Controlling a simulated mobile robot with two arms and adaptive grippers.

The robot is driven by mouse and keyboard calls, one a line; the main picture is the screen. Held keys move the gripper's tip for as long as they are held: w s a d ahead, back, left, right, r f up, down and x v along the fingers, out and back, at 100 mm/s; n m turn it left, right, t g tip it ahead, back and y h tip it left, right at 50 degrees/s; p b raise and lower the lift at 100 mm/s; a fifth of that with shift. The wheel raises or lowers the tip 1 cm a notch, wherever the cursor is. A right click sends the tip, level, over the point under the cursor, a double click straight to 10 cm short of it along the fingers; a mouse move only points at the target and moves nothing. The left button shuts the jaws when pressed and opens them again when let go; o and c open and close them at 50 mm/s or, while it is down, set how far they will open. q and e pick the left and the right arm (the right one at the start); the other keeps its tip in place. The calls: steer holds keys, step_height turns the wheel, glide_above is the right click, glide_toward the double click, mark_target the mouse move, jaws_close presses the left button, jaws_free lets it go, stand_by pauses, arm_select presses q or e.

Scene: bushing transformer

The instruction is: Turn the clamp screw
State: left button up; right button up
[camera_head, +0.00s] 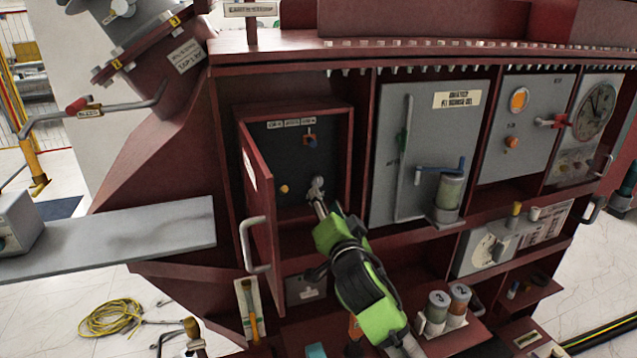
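A small silver fitting (317,187), which looks like the clamp screw, sits low in a dark-backed cabinet box. The box's dark red door (260,200) stands open to the left. My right gripper (323,211), green and black, reaches in from the lower right. Its tip is at a short pale metal shaft just below the silver fitting. I cannot tell whether the shaft belongs to the fitting or to the gripper. The fingers are small and partly hidden by the gripper's own body, so their grip is unclear. My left gripper is not in view.
The door's pale handle (254,245) juts out left of my gripper. Right of the box is a grey panel (432,150) with a blue lever (440,169). Labelled canisters (437,310) stand on a lower shelf. A grey plank (120,240) spans the left.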

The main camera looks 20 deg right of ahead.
mark_target(317, 184)
steer(key=w, duration=0.2)
steer(key=w+p, duration=0.1)
steer(key=w, duration=0.2)
steer(key=w+p, duration=0.1)
steer(key=w, duration=0.2)
steer(key=shift+d, duration=0.35)
jaws_close()
